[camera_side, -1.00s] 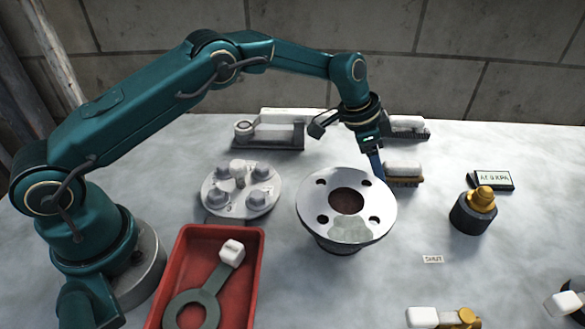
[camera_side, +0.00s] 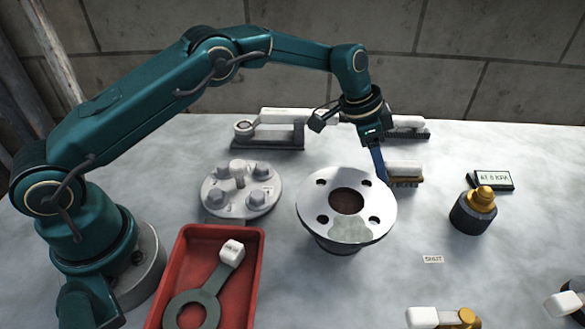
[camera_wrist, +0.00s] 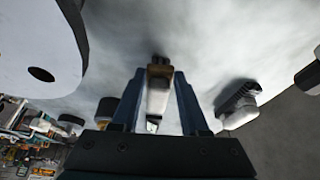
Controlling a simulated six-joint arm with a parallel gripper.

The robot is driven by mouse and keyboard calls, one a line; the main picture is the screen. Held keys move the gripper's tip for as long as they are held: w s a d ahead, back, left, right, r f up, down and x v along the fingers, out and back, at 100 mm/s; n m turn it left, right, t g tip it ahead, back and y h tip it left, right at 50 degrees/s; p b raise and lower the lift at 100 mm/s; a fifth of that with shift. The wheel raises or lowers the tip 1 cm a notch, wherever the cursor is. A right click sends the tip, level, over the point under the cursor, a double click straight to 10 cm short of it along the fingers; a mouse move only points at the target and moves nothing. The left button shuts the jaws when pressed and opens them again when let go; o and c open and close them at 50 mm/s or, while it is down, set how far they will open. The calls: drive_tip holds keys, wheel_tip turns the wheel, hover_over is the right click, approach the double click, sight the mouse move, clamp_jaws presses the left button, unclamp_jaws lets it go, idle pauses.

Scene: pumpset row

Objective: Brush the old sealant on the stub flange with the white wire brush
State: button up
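The stub flange (camera_side: 318,210) is a shiny metal ring with several bolt holes and a dark bore. A dull grey-green patch of old sealant (camera_side: 349,233) lies on its near face. The white wire brush (camera_side: 405,169) has a white top and brown base, bristles down, just behind and right of the flange. My gripper (camera_side: 379,178) points down at the brush's left end. In the wrist view the brush (camera_wrist: 158,95) lies between my two fingers (camera_wrist: 160,80). Whether they press on it is unclear. The brush appears low, at the table.
A second, dark-bristled brush (camera_wrist: 238,103) lies behind. A bolted cover (camera_side: 240,190) stands left of the flange. A red tray (camera_side: 254,270) holds a grey ring tool (camera_side: 203,293). Right are a brass-topped plug (camera_side: 474,212), a gauge display (camera_side: 492,180) and a SHUT label (camera_side: 433,259).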

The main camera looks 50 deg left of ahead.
clamp_jaws()
wheel_tip(320, 180, up, 6)
idle(0.8)
drive_tip(key=s+d+r, duration=0.3)
drive_tip(key=s+r, duration=0.6)
drive_tip(key=s, duration=0.2)
drive_tip(key=s+a+r, duration=0.1)
drive_tip(key=s, duration=1.1)
drive_tip(key=shift+s+a+r, duration=0.25)
drive_tip(key=shift+a, duration=0.1)
